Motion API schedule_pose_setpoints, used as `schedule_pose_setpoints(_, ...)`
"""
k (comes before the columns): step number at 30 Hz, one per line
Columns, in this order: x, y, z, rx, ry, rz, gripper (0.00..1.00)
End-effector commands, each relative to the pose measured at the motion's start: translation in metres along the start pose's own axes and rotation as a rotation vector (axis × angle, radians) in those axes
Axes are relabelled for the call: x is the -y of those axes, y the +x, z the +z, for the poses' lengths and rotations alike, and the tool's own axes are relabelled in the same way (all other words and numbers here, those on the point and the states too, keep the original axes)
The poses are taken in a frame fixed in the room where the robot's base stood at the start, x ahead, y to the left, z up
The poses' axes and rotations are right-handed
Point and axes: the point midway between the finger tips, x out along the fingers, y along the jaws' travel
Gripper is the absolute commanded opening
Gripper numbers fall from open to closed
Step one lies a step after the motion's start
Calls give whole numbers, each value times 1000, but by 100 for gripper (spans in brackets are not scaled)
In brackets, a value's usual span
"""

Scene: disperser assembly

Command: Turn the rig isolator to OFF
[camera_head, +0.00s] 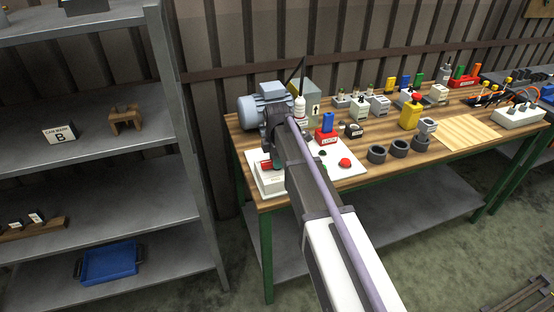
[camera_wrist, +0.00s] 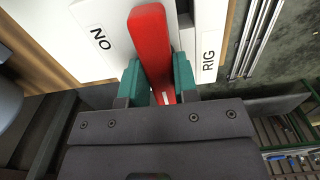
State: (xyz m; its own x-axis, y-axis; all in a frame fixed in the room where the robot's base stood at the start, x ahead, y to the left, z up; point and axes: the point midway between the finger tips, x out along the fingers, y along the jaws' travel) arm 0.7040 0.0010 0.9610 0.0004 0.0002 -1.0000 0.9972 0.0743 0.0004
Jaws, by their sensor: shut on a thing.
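The rig isolator is a white box (camera_head: 270,184) at the front left corner of the workbench, with a red handle (camera_head: 265,165) on it. In the wrist view the long red handle (camera_wrist: 150,38) lies between the teal fingertips of my gripper (camera_wrist: 158,80), which is shut on it. The handle runs up the picture with a slight tilt. The white face (camera_wrist: 205,22) carries a label RIG to the right of the handle and letters reading as NO, or ON upside down, to the left. My arm hides part of the isolator in the head view.
A grey motor unit (camera_head: 265,105) stands close behind the isolator. A white board with a red button (camera_head: 345,162) lies to the right, near several dark rings (camera_head: 377,153). A grey shelf rack (camera_head: 190,150) stands left of the bench.

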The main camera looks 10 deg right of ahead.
Motion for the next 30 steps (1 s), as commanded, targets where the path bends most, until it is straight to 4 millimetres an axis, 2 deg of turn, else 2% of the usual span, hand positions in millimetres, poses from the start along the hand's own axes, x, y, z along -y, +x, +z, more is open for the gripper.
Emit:
schedule_pose_setpoints(19, 1, 0, 0, 0, -55, -1, 4)
schedule_pose_setpoints(20, 1, 0, 0, 0, -55, -1, 31)
schedule_pose_setpoints(27, 0, 0, 0, 0, -53, -1, 53)
schedule_pose_setpoints(30, 0, 0, 0, 0, -53, -1, 53)
